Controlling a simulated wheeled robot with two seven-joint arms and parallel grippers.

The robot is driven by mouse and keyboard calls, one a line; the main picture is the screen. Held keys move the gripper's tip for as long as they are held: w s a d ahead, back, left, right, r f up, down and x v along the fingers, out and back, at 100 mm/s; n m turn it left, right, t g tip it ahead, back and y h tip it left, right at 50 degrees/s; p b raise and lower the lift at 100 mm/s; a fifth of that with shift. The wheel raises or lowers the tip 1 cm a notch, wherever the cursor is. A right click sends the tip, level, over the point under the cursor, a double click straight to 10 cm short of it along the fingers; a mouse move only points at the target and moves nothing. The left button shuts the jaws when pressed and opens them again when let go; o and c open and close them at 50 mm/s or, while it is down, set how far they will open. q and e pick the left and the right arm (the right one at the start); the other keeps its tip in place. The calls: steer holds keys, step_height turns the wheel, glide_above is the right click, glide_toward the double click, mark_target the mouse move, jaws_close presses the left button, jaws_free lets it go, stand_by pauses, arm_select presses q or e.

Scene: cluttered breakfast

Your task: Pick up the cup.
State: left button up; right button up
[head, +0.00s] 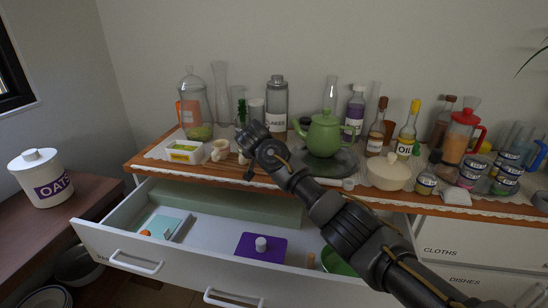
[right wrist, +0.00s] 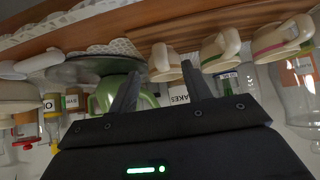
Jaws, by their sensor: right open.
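Three pale cups show in the right wrist view, which looks tilted over: a cup with a red-brown band (right wrist: 165,64), a cup with a green band (right wrist: 220,50) and a cup with a pink band (right wrist: 285,38). The pictures do not show which one is meant. In the head view a cream cup (head: 219,151) stands near the counter's front edge; my right gripper partly hides the area beside it. My right gripper (head: 246,166) is open and empty. In the wrist view its fingers (right wrist: 158,82) point toward the red-banded cup, which appears beyond the fingertips. My left gripper is not in view.
A green teapot (head: 324,134) stands on a dark round tray right of my gripper. An open drawer (head: 200,257) juts out below the counter.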

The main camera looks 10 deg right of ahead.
steer(key=shift+x, duration=1.65)
steer(key=x, duration=0.3)
steer(key=shift+a+b, duration=0.1)
steer(key=shift+b, duration=0.25)
steer(key=shift+w+f, duration=0.35)
steer(key=shift+f, duration=0.1)
steer(key=shift+w+d+f+b, duration=0.15)
steer(key=shift+w+d+b, duration=0.1)
steer(key=shift+b, duration=0.1)
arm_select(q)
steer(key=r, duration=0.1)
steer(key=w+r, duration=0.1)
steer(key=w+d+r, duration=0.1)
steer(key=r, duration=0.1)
arm_select(e)
steer(key=shift+s, duration=0.1)
steer(key=shift+c, duration=0.2)
jaws_close()
